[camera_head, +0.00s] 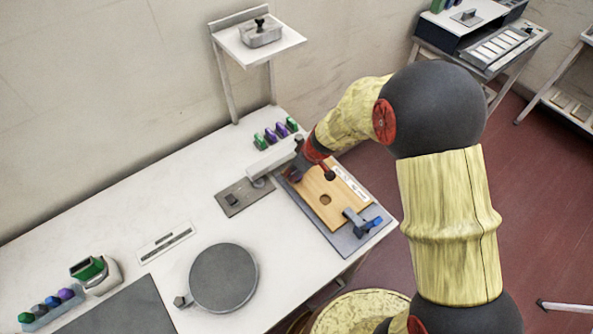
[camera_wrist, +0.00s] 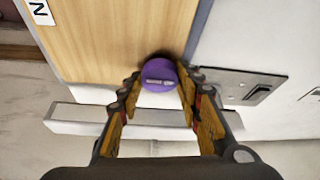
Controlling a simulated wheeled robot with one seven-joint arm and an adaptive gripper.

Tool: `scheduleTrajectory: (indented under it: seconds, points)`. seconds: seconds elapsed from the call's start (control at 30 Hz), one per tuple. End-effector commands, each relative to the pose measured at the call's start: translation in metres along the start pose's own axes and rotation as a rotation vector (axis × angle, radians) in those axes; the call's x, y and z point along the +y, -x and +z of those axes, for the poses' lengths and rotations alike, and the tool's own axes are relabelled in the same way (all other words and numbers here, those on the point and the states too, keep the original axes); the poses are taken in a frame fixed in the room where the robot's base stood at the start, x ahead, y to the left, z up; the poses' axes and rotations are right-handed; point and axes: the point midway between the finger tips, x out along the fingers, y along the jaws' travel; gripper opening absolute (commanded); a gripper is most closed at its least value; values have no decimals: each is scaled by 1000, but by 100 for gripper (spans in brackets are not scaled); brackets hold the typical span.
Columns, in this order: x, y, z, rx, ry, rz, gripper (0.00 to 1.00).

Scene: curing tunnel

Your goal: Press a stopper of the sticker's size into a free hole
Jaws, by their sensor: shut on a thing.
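My gripper (camera_wrist: 160,92) is shut on a purple stopper (camera_wrist: 158,73) in the wrist view. The stopper has a pale marking on its face and is at the edge of a wooden board (camera_wrist: 95,45); I cannot tell whether it sits in a hole or is only held over the board. My gripper (camera_head: 296,173) is over the board's far-left end and hides that part. A white sticker with a letter (camera_wrist: 40,11) is on the board; its size mark is unclear.
A pale bar (camera_head: 270,160) stands close beside my gripper. Green and purple stoppers (camera_head: 277,134) stand behind.

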Motion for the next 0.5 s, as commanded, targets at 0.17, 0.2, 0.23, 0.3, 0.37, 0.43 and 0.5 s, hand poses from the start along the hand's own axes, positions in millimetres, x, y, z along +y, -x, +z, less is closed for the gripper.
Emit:
scheduleTrajectory:
  seconds: [0.17, 0.2, 0.23, 0.3, 0.37, 0.43, 0.5]
  points:
    - [0, -2, 1, 0, 0, 0, 10]
    - [0, -3, 1, 0, 0, 0, 10]
    - [0, -3, 1, 0, 0, 0, 10]
    - [0, -4, 1, 0, 0, 0, 10]
    - [0, -4, 2, 0, 0, 0, 10]
    - [0, -5, 2, 0, 0, 0, 10]
    - [0, -5, 2, 0, 0, 0, 10]
